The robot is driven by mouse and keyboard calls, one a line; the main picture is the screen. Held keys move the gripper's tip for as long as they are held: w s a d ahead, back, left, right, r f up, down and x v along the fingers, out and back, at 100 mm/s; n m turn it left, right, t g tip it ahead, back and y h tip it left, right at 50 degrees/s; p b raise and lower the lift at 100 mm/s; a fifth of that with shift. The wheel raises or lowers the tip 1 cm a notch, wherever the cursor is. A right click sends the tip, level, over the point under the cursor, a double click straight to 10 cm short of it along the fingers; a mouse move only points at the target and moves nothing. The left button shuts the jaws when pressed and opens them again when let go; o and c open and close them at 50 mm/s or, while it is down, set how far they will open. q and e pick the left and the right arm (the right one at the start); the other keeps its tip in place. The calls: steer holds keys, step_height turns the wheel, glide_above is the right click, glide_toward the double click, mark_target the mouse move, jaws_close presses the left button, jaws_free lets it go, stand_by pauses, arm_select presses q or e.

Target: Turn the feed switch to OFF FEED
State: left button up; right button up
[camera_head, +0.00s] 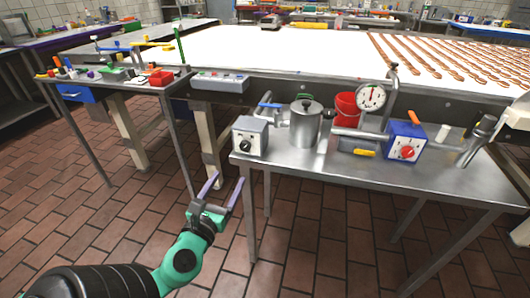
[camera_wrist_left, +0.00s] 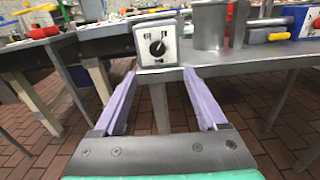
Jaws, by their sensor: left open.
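My right gripper is not seen.
On the steel table (camera_head: 300,167) stand a metal pot (camera_head: 305,125), a red container (camera_head: 346,106), a round dial (camera_head: 371,96) and a blue box with a red knob (camera_head: 406,142). A cluttered side table (camera_head: 120,80) is at left. The tiled floor before my gripper is clear.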

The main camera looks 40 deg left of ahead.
mark_target(244, 148)
arm_select(q)
steer(key=p+x, duration=0.1)
steer(key=x, duration=0.8)
steer(key=p+x, duration=0.1)
steer(key=x, duration=0.3)
steer(key=shift+w+a+p, duration=0.25)
steer(key=shift+a+p, duration=0.1)
steer(key=shift+a, duration=0.1)
jaws_close()
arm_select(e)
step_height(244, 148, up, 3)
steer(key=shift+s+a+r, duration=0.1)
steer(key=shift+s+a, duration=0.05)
